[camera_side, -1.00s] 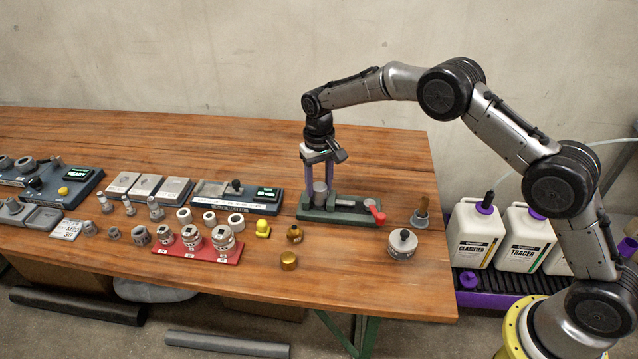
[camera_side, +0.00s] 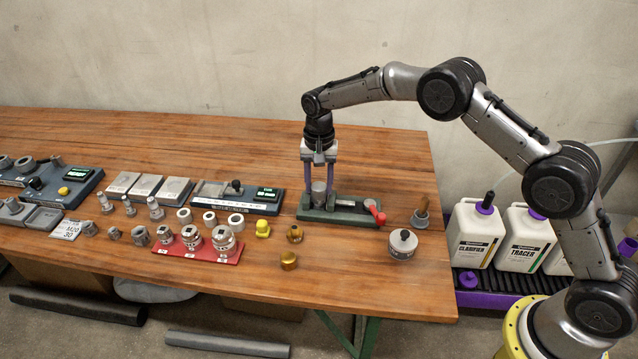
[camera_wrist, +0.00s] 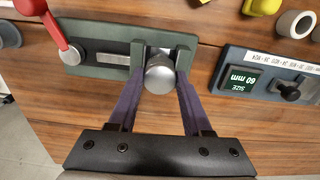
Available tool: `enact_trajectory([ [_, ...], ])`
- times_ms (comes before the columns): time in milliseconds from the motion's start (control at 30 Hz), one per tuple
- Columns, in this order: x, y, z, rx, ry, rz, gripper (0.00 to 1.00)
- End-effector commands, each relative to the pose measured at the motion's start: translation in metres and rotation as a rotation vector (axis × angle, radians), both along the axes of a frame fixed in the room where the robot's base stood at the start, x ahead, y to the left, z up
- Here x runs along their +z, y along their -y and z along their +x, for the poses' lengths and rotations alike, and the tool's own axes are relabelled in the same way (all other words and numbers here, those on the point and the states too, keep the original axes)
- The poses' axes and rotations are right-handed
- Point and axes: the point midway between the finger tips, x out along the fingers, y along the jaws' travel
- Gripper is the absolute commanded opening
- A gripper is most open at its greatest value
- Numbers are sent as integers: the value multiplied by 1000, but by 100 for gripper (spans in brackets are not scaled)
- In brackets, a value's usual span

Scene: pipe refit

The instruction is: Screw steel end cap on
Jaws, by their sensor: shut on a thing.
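The steel end cap (camera_wrist: 160,75) is a round grey cylinder standing between the jaws of a green vise. In the side view the grey cylinder (camera_side: 319,188) stands upright at the left end of the vise (camera_side: 345,215). My gripper (camera_side: 318,186) points straight down over it. Its two purple fingers are shut on the cap from opposite sides, which also shows in the wrist view (camera_wrist: 158,90). Whatever lies under the cap is hidden. The vise has a red handle (camera_side: 376,212) at its right end.
Brass fittings (camera_side: 289,260), a yellow piece (camera_side: 262,228) and a round grey pot (camera_side: 402,244) stand in front of the vise. A size gauge (camera_side: 238,194) with a lit display lies to its left. A brush-like tool (camera_side: 421,213) stands right. Bare table lies behind.

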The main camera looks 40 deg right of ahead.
Motion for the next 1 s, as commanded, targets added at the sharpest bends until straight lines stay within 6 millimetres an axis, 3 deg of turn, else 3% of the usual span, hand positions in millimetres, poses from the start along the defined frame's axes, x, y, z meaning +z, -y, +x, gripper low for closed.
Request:
enact_trajectory([
  [267, -1, 0, -1, -47, -4, 0, 0],
  [700, -1, 0, -1, -505, -4, 0, 0],
  [1000, -1, 0, -1, -525, -2, 1, 0],
])
